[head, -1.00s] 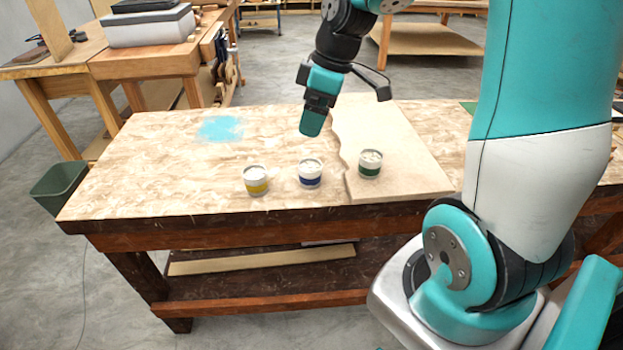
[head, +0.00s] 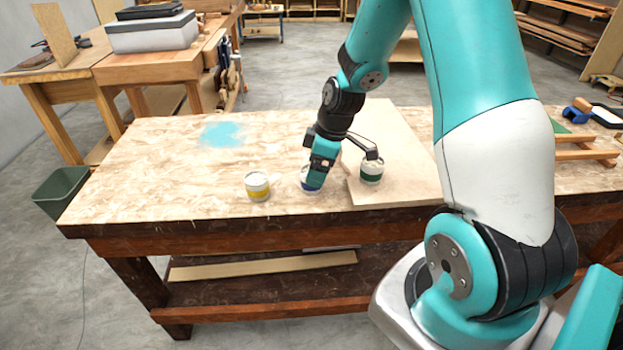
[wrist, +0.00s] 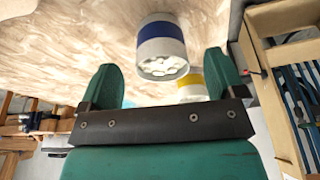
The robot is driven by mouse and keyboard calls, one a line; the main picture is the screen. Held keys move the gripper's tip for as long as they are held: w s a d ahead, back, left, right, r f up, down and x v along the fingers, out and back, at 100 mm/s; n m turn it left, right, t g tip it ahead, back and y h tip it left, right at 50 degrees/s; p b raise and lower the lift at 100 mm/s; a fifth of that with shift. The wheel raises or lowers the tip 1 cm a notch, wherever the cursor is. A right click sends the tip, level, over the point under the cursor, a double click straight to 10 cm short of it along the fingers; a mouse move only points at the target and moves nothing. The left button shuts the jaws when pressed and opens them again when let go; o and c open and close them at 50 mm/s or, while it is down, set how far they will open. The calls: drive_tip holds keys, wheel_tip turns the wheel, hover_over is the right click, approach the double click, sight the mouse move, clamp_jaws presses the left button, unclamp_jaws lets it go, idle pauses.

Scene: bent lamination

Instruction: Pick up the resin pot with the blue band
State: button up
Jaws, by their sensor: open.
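The resin pot with the blue band (head: 311,188) stands on the workbench, mostly hidden behind my gripper (head: 318,178) in the head view. In the wrist view the blue-banded pot (wrist: 162,47) shows its white body and pale, lumpy top. My gripper (wrist: 164,70) is open, with one green finger to each side of the pot in that view and a visible gap on both sides. I cannot tell how deep the pot sits between the fingers. The yellow-banded pot (head: 257,186) stands to the left, and the green-banded pot (head: 371,171) to the right.
The workbench (head: 150,170) is open to the left, with a cyan stain on it. A pale board (head: 405,180) lies under the green-banded pot. The yellow-banded pot (wrist: 191,88) shows behind the blue one in the wrist view. A green bin (head: 62,190) stands at the left.

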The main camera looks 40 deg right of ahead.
drive_tip(key=x, duration=0.4)
drive_tip(key=shift+w+a+f, duration=0.2)
drive_tip(key=shift+w+a, duration=0.05)
drive_tip(key=shift+a, duration=0.05)
drive_tip(key=shift+c, duration=0.5)
drive_tip(key=c, duration=1)
drive_tip(key=shift+o, duration=0.2)
drive_tip(key=shift+r, duration=0.1)
